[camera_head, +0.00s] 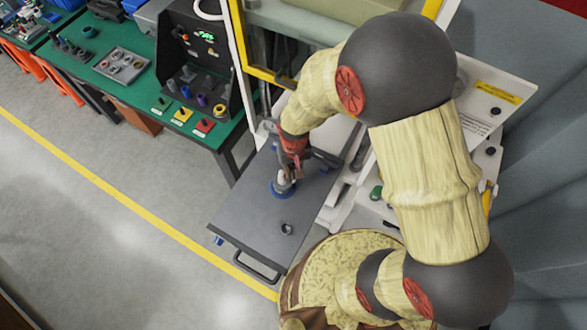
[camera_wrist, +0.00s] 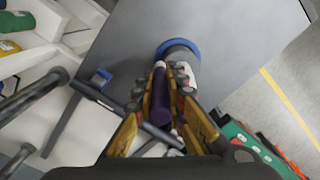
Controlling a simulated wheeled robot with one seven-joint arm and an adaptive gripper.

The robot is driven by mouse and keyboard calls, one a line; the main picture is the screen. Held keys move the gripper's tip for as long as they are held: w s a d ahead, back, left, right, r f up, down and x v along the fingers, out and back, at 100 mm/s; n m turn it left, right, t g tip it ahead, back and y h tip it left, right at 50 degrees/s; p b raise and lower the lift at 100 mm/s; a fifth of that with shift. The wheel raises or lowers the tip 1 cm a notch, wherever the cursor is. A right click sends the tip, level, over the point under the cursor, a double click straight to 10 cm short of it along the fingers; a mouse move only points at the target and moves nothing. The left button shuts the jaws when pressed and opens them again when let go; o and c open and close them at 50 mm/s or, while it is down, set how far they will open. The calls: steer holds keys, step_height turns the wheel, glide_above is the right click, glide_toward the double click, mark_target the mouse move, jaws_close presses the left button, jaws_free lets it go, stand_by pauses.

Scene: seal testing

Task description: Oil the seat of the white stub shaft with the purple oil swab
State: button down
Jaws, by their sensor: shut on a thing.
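My gripper (camera_head: 291,168) points down over a dark grey plate (camera_head: 245,215). In the wrist view my gripper (camera_wrist: 171,78) is shut on the purple oil swab (camera_wrist: 160,98), which lies lengthwise between the fingers. Its pale tip points at a white stub shaft (camera_wrist: 191,69) with a blue ring-shaped base (camera_wrist: 175,44). In the head view the shaft's blue base (camera_head: 283,190) stands on the plate just below my fingers. The fingers hide part of the shaft, and I cannot tell whether the swab tip touches its seat.
A small dark ring-like part (camera_head: 287,229) sits on the plate nearer the front. A handle (camera_head: 258,266) runs along the plate's front edge. A white-framed machine (camera_head: 340,190) stands right of the plate. A green bench (camera_head: 120,70) with a rack and trays is at upper left.

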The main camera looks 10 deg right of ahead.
steer(key=shift+a, duration=0.1)
stand_by(0.3)
steer(key=shift+w+a, duration=0.15)
steer(key=shift+a, duration=0.35)
steer(key=shift+w, duration=0.1)
steer(key=shift+w+d, duration=0.1)
steer(key=shift+w, duration=0.4)
steer(key=shift+w+a+b, duration=0.2)
steer(key=shift+w+b, duration=0.15)
steer(key=shift+w, duration=0.1)
steer(key=shift+d+r, duration=0.1)
steer(key=shift+w, duration=0.1)
stand_by(0.4)
